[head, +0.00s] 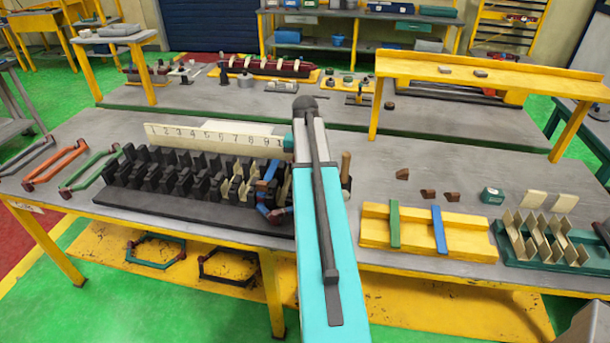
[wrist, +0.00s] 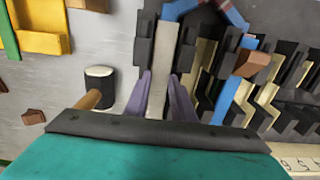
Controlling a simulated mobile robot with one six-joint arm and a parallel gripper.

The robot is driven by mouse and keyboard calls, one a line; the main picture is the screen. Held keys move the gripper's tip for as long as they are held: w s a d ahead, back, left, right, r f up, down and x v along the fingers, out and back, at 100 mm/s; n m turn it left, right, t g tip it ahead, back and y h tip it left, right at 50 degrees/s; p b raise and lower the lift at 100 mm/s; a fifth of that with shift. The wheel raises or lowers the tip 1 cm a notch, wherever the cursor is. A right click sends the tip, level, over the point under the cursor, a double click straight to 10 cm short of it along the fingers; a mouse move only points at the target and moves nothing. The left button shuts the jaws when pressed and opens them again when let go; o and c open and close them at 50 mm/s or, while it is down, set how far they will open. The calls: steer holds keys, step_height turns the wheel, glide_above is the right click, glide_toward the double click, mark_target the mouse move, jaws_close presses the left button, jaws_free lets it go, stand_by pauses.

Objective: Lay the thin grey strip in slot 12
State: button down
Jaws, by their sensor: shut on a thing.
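My gripper (wrist: 161,95) shows in the wrist view as two purple-grey fingers, one on each side of a pale thin grey strip (wrist: 160,75). The fingers are shut on the strip. The strip lies lengthwise over the end of the dark stator block (wrist: 143,45), between dark teeth. I cannot tell whether it is inside a slot or just above it. In the head view my arm hides the gripper, the strip and the right end of the stator block (head: 185,207). The number plate (head: 215,137) reads 1 to about 10; higher numbers are hidden.
Blue coil parts (wrist: 226,100) and cream slot liners (wrist: 268,105) sit close beside the gripper. A wooden-handled mallet (wrist: 98,82) stands on the other side. A yellow tray (head: 375,232) and a green rack (head: 540,252) are at the right.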

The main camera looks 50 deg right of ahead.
steer(key=shift+f, duration=0.4)
stand_by(0.5)
steer(key=c, duration=1.4)
jaws_free()
steer(key=shift+c, duration=0.2)
steer(key=shift+r+p, duration=0.6)
steer(key=shift+r, duration=0.3)
step_height(320, 180, up, 7)
steer(key=p, duration=0.4)
steer(key=shift+r+p, duration=0.15)
steer(key=shift+p, duration=0.2)
steer(key=shift+r, duration=0.1)
step_height(320, 180, up, 7)
steer(key=p, duration=0.1)
steer(key=shift+r+p, duration=0.15)
steer(key=shift+p, duration=0.15)
